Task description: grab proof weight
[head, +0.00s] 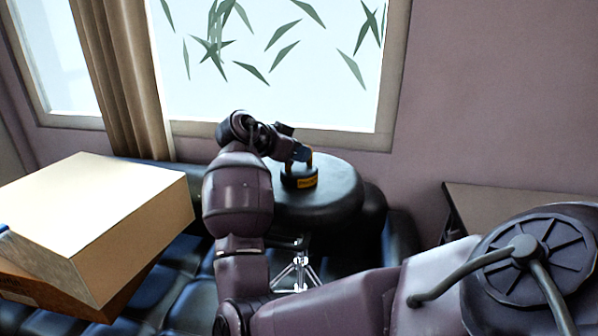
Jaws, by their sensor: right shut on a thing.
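The proof weight (299,181) is a small dark round block with an orange-yellow label band and yellow uprights at its top. It shows over the top of a dark round padded stool (338,202), near its left side. Whether it rests on the stool or is held just above it, I cannot tell. My right gripper (299,158) reaches it from the upper left and is shut on its upper part. The fingertips are small and partly merge with the weight's top. My left gripper is not in view.
A large pale box (95,210) stands at the left on dark tufted upholstery (185,285). A brown table (520,208) is at the right. A window (270,60) with leaf decals and a curtain (118,75) are behind the stool. Chrome legs (298,272) show below it.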

